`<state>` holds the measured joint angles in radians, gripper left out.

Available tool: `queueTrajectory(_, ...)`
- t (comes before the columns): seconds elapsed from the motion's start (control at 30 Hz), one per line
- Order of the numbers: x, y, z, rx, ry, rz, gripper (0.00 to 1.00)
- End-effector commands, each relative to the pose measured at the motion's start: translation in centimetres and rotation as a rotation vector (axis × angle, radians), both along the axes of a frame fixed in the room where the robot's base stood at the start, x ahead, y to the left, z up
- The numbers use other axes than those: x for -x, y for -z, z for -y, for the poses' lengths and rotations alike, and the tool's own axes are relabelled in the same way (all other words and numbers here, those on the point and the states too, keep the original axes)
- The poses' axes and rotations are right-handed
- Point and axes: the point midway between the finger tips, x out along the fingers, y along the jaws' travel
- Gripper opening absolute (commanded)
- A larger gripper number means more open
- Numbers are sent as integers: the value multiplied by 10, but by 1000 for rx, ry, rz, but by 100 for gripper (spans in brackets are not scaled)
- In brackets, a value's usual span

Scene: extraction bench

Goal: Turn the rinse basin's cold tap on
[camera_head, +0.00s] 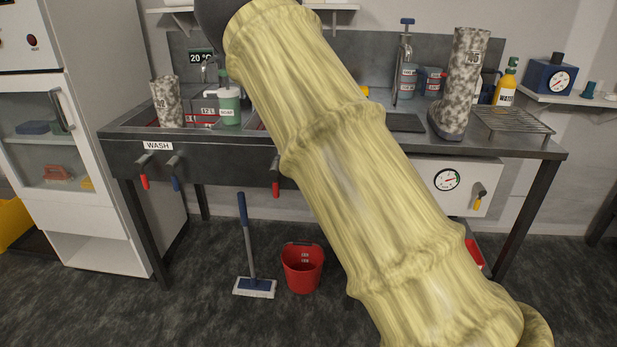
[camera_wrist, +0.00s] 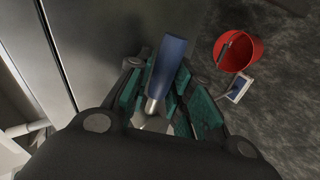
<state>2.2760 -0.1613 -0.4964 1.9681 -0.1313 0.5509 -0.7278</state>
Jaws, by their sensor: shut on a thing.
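In the wrist view my gripper (camera_wrist: 162,92) is shut on a blue tap handle (camera_wrist: 170,58), with a green-padded finger on either side. The handle's metal stem shows between the fingers. A red tap handle (camera_head: 275,188) hangs from the bench front just left of my arm. The rinse basin is mostly hidden, and no label for it can be seen.
The WASH sign (camera_head: 158,145) has a red handle (camera_head: 144,181) and a blue handle (camera_head: 176,183) under it. A white cabinet (camera_head: 95,120) stands at left.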

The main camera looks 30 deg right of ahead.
Motion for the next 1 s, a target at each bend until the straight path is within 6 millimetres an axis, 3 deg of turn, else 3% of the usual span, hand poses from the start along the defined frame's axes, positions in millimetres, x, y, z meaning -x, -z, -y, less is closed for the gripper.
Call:
queueTrajectory(0.47,4,-3,10,15,10,-5,0)
queueTrajectory(0.5,4,-3,10,15,10,-5,24)
queueTrajectory(0.6,4,-3,9,15,10,-6,42)
queueTrajectory(1.0,5,-3,5,14,7,-7,44)
